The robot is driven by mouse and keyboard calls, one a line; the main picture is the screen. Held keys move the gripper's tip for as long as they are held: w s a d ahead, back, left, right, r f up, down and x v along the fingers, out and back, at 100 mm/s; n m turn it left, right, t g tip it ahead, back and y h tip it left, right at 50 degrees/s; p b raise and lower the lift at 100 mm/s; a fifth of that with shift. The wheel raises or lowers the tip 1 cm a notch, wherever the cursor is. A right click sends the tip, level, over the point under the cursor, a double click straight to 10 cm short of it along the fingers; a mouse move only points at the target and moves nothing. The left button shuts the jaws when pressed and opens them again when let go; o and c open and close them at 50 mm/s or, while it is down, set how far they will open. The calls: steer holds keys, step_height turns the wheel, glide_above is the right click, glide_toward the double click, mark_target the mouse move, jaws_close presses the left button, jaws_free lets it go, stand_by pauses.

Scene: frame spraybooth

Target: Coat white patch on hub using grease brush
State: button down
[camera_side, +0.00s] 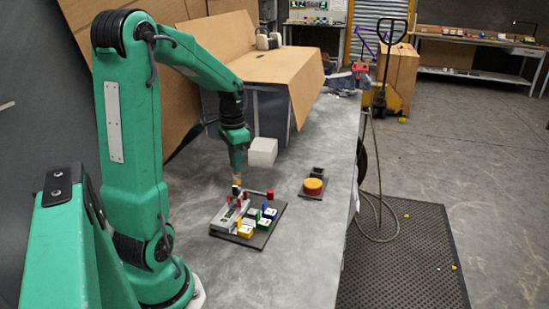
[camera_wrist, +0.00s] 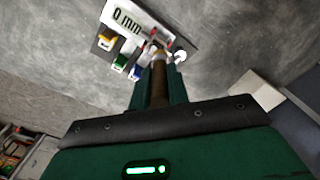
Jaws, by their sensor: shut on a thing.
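My gripper (camera_side: 237,180) is over the back edge of a dark tray (camera_side: 257,241) on the grey table. In the wrist view my gripper (camera_wrist: 160,72) is shut on a brown handle with a yellowish collar, which looks like the grease brush (camera_wrist: 158,87). Its tip points at the tray; I cannot tell whether it touches anything. The tray carries a grey-white block marked "0 mm" (camera_wrist: 127,17), and yellow (camera_wrist: 105,42), green (camera_wrist: 119,61) and blue blocks. A small white round piece (camera_wrist: 180,57) shows beside the brush tip. I cannot clearly make out the hub or its patch.
An orange round piece on a dark base (camera_side: 313,186) stands right of the tray. A white box (camera_side: 263,152) shows close beside my wrist. Cardboard (camera_side: 275,68) stands behind. The table's right edge is near the orange piece; the front table is clear.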

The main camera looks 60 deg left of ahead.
steer(key=shift+s+a, duration=0.15)
steer(key=shift+s, duration=0.1)
steer(key=shift+s, duration=0.3)
steer(key=shift+s+d+f, duration=0.1)
steer(key=shift+s+d, duration=0.05)
steer(key=shift+d, duration=0.25)
stand_by(0.5)
steer(key=shift+d, duration=0.3)
steer(key=shift+w+d, duration=0.1)
steer(key=shift+w, duration=0.25)
steer(key=shift+w, duration=0.3)
stand_by(0.4)
steer(key=shift+w+a, duration=0.15)
steer(key=shift+a, duration=0.2)
steer(key=shift+a, duration=0.3)
stand_by(0.4)
steer(key=shift+s+a, duration=0.15)
steer(key=shift+s, duration=0.25)
